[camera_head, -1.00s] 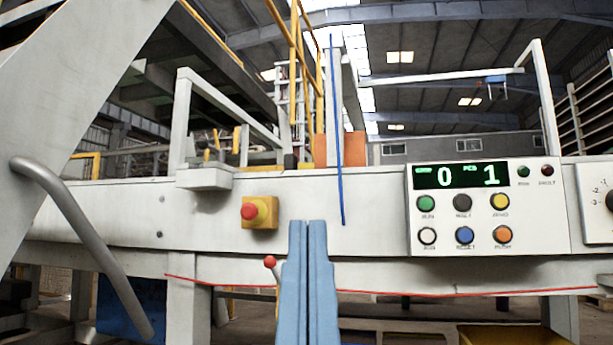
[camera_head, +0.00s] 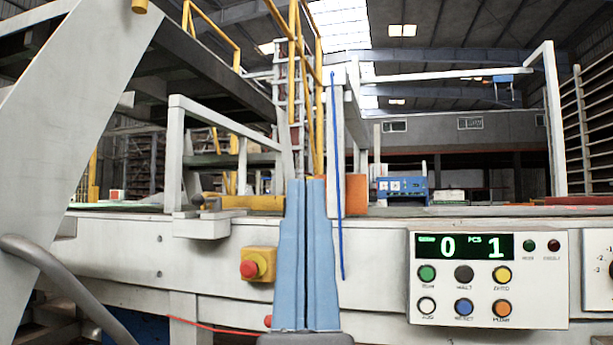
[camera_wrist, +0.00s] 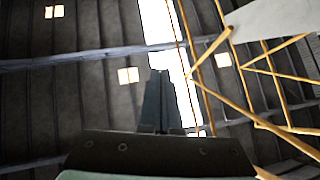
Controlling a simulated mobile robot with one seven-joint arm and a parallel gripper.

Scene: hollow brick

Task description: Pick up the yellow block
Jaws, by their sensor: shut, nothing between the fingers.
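My gripper (camera_head: 306,184) stands upright in the middle of the head view, with its two blue fingers pressed together and nothing between them. In the wrist view my gripper (camera_wrist: 160,76) points up at the roof, and no block shows there. I cannot make out a clear yellow block in either view. A long yellow piece (camera_head: 245,202) lies on the machine's top behind and left of my fingers; I cannot tell whether it is a block. My fingers hide part of the machine top.
A white machine front (camera_head: 200,262) spans the view. It carries a red stop button on a yellow box (camera_head: 259,264) and a control panel (camera_head: 489,278) reading 0 and 1. A blue rod (camera_head: 337,235) hangs just right of my fingers. An orange piece (camera_head: 356,194) stands behind.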

